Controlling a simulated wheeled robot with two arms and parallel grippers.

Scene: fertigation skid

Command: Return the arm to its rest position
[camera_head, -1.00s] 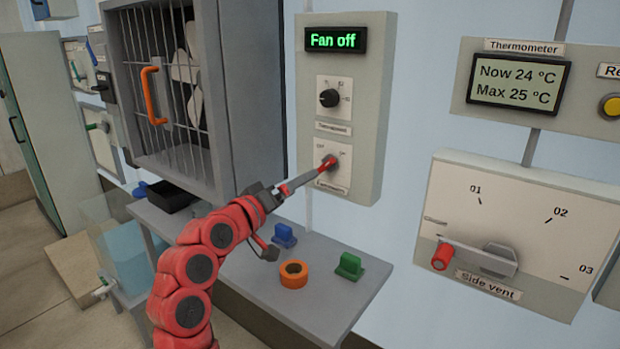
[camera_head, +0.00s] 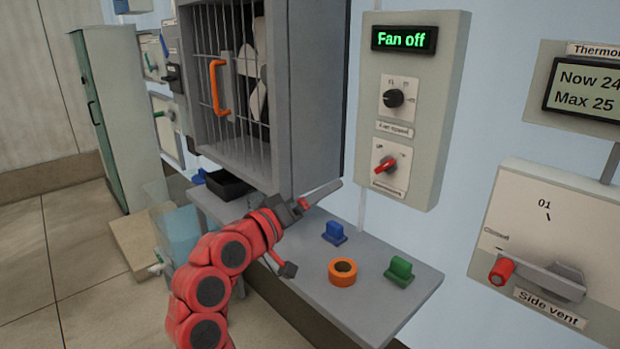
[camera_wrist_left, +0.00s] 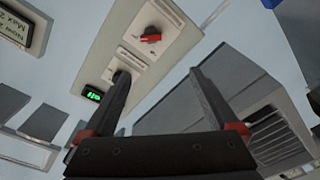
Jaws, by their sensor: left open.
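My left arm reaches in from the bottom of the head view. Its left gripper (camera_head: 315,226) is open and empty, its fingers spread above the grey shelf (camera_head: 395,317). It is to the left of the fan control panel (camera_head: 449,110) and apart from it. The panel display reads "Fan off". Its red knob (camera_head: 384,165) is free of the gripper, with a black knob (camera_head: 393,98) above. In the left wrist view, the gripper (camera_wrist_left: 158,74) shows two separated fingers with nothing between them, and the red knob (camera_wrist_left: 150,37) lies beyond. My right gripper is out of view.
On the shelf are a blue piece (camera_head: 334,234), an orange ring (camera_head: 342,272), a green piece (camera_head: 400,270) and a black tray (camera_head: 228,184). A barred fan housing (camera_head: 318,95) stands behind the arm. The side vent lever (camera_head: 535,276) is at right.

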